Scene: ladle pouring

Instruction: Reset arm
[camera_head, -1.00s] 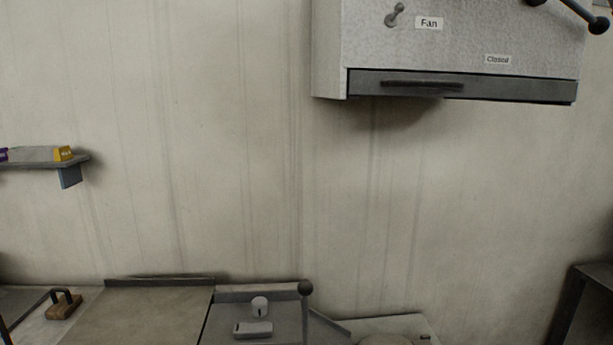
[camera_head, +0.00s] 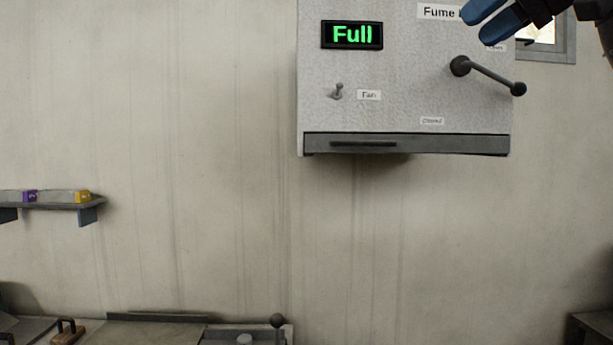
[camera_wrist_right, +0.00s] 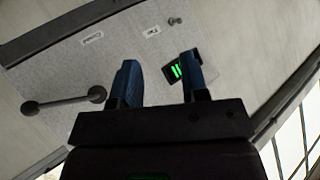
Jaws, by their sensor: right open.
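My right gripper (camera_head: 492,22) is at the top right of the head view, in front of the upper part of a grey fume box (camera_head: 410,75) on the wall. Its two blue fingers are apart. In the right wrist view the right gripper (camera_wrist_right: 160,82) is open with nothing between its fingers, and the box front (camera_wrist_right: 130,55) lies beyond it. The box has a lever (camera_head: 490,76) with a dark ball end, a fan switch (camera_head: 337,91) and a green "Full" display (camera_head: 352,35). My left gripper is not in view.
A shelf (camera_head: 50,205) with small boxes is on the left wall. Below are a work surface (camera_head: 150,330), a wooden-based handled block (camera_head: 68,332) and a ball-topped rod (camera_head: 278,322). A window (camera_head: 548,38) is at the upper right. The middle wall is clear.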

